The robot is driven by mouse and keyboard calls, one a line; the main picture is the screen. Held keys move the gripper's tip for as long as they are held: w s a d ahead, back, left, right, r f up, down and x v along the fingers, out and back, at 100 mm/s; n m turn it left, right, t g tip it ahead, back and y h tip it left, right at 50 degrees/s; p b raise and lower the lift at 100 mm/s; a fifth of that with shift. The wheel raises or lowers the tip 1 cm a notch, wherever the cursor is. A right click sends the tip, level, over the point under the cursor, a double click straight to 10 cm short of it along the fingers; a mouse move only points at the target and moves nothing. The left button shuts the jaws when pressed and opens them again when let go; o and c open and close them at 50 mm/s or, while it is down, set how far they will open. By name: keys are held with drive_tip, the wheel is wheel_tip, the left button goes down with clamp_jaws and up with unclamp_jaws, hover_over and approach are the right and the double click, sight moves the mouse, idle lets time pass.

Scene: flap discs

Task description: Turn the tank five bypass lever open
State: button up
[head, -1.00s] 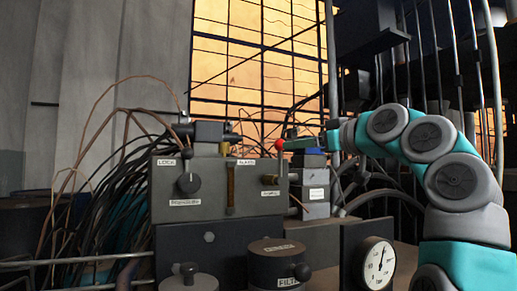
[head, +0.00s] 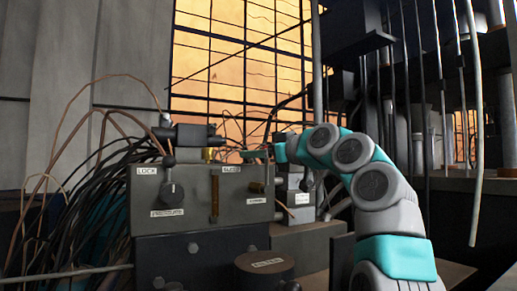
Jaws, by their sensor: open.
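A grey valve block (head: 185,222) stands left of centre in the head view. The lettering is too small to tell which part is marked tank five bypass. No red-tipped lever shows now; it may be hidden by my gripper. My gripper (head: 255,155) is open, reaching in from the right over the block's upper right corner. I cannot tell whether it touches anything.
Below the block is a dark round filter cap (head: 264,265). Loose cables (head: 75,205) crowd the left. Small grey boxes (head: 298,200) stand just right of the block, near my arm.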

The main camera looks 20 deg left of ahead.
clamp_jaws()
idle(0.5)
idle(0.9)
